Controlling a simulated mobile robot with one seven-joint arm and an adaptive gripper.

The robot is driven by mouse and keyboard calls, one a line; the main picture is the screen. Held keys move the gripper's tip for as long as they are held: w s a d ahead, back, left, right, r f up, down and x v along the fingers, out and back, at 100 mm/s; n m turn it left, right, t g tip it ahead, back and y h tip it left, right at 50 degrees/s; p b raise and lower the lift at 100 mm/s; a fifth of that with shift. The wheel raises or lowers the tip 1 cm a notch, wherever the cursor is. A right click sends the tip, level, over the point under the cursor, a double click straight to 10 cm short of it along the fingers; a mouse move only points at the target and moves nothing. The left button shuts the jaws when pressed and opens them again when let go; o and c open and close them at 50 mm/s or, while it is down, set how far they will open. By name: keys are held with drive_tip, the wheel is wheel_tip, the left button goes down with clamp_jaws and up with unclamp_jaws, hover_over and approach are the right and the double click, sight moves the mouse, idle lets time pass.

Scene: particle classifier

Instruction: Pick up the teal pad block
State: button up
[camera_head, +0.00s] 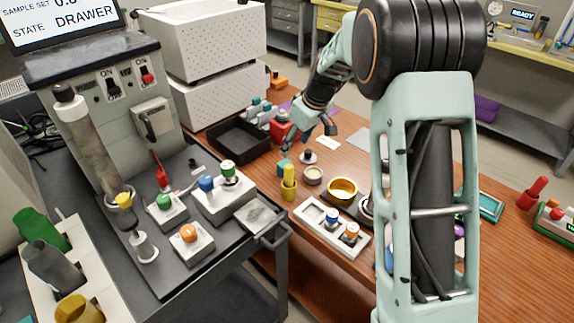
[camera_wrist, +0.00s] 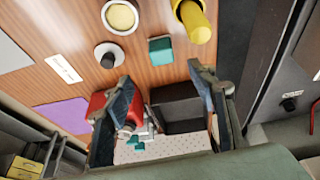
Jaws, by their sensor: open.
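The teal pad block (camera_wrist: 160,50) lies on the wooden bench in the wrist view, just beyond the gap between my fingertips. In the head view the teal block (camera_head: 283,166) is small and partly hidden behind a yellow cylinder. My gripper (camera_head: 308,138) hangs over the bench, behind the block and slightly to its right. In the wrist view my gripper (camera_wrist: 163,78) has its two fingers wide apart, with nothing held between them. The block is apart from both fingers.
The yellow cylinder (camera_wrist: 193,22) stands close beside the block. A white-ringed black knob (camera_wrist: 108,55) and a round cream-topped dish (camera_wrist: 120,16) are nearby. A black tray (camera_head: 239,137) and a red object (camera_head: 283,127) are near my gripper. A white label (camera_head: 327,143) lies on the bench.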

sight(284, 163)
drive_tip(key=x, duration=0.6)
drive_tip(key=shift+a+f, duration=0.3)
drive_tip(key=shift+a, duration=0.05)
drive_tip(key=shift+x, duration=2.75)
drive_tip(key=shift+w, duration=0.2)
drive_tip(key=shift+c, duration=0.6)
drive_tip(key=c, duration=1.1)
drive_tip(key=shift+r, duration=0.1)
wheel_tip(284, 163, up, 10)
